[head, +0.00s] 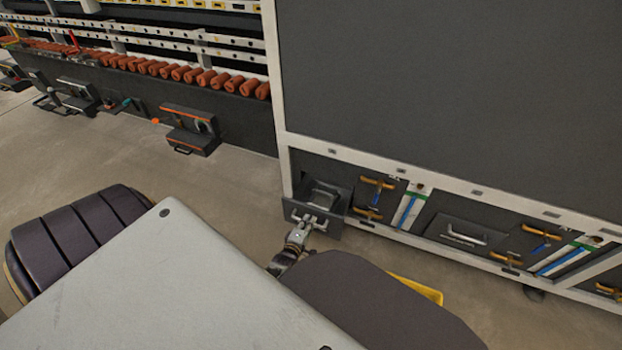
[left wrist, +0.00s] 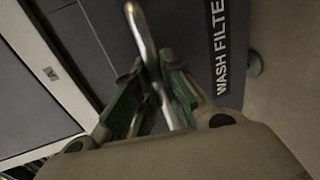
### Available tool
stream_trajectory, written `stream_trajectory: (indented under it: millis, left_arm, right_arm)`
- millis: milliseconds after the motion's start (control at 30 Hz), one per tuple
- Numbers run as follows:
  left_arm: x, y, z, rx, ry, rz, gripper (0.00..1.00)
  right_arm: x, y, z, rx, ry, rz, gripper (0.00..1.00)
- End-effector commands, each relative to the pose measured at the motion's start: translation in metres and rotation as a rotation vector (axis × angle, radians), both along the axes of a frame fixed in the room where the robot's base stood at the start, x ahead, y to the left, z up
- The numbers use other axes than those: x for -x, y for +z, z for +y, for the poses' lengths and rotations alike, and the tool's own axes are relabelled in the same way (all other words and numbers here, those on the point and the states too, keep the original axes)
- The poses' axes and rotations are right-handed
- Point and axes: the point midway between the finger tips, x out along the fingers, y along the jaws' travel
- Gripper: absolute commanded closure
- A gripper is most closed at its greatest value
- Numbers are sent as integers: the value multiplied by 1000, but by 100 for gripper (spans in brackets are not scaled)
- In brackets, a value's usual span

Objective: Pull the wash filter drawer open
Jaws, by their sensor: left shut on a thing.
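The wash filter drawer (head: 330,234) is at the lower left corner of the big dark machine in the head view. It stands out from the machine's front, and its open top shows. Its front carries a silver bar handle (head: 317,222). My left gripper (head: 302,230) is at that handle. In the left wrist view, the green-padded fingers of my left gripper (left wrist: 152,75) are shut on the handle bar (left wrist: 140,35), one on each side. The dark drawer front bears a white "WASH FILTE" label (left wrist: 219,50), cut off at the end. My right gripper is not in view.
A second drawer front with a handle (head: 465,235) is further right on the machine (head: 450,80), beside blue and yellow fittings. A rack with several orange rolls (head: 170,70) stands at the back left. The floor (head: 215,190) left of the drawer is clear.

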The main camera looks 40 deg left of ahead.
Motion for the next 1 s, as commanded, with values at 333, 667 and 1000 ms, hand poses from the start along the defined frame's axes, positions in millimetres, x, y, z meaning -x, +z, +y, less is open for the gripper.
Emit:
stream_trajectory:
  millis: [333, 667, 1000]
  left_arm:
    - [7, -1, -1, -1, 0, 2, 100]
    - [6, -1, -1, 0, 0, 2, 70]
    - [6, 0, -1, 0, 0, 0, 67]
  right_arm:
    - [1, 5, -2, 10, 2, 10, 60]
    - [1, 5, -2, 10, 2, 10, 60]
    - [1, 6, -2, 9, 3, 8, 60]
